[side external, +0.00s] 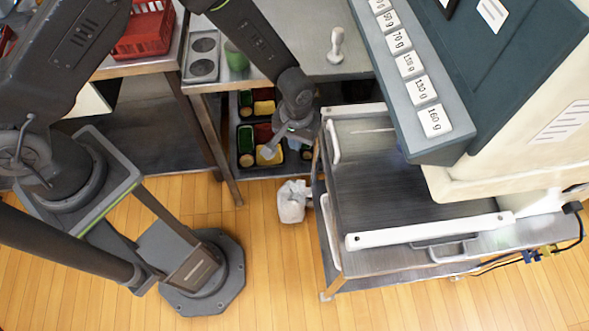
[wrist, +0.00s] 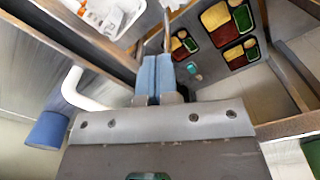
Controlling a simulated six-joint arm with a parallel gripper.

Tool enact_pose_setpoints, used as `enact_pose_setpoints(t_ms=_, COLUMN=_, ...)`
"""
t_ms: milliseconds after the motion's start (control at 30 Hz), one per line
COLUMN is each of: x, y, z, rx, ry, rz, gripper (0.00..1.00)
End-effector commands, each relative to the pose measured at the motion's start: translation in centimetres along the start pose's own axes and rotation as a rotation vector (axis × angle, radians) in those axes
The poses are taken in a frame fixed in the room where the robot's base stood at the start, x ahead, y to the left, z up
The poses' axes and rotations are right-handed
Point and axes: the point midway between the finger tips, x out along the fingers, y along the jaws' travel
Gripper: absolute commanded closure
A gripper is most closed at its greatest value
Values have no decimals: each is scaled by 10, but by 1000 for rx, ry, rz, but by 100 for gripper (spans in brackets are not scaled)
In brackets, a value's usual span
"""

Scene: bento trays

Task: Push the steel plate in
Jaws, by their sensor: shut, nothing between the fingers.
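The steel plate (side external: 400,185) is a broad, dark brushed sheet at the machine on the right in the side view. It lies between white rails, and much of it shows out to the left of the machine body. A white handle (side external: 333,142) stands at its left end; a white curved handle (wrist: 85,90) also shows at left in the wrist view. My gripper (side external: 270,150) points down to the left of the plate, apart from it, over the bento trays. In the wrist view its pale blue fingers (wrist: 154,76) are together and empty.
Several bento trays (wrist: 228,25) with coloured food sit low under the gripper. A white bag (side external: 292,201) lies on the floor beside the machine's stand. A steel table (side external: 300,50) holds a green cup (side external: 236,56). A red basket (side external: 146,32) is at upper left.

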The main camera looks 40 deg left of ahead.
Motion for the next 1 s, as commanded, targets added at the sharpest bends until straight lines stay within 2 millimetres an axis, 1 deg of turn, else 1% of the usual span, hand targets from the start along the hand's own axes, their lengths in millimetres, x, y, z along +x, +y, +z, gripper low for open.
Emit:
enact_pose_setpoints(t_ms=167, x=-3, y=-2, z=1, rx=0, ry=1, rz=0, gripper=100)
enact_pose_setpoints(t_ms=1000, x=-66, y=-1, z=1, rx=0, ry=1, rz=0, gripper=100)
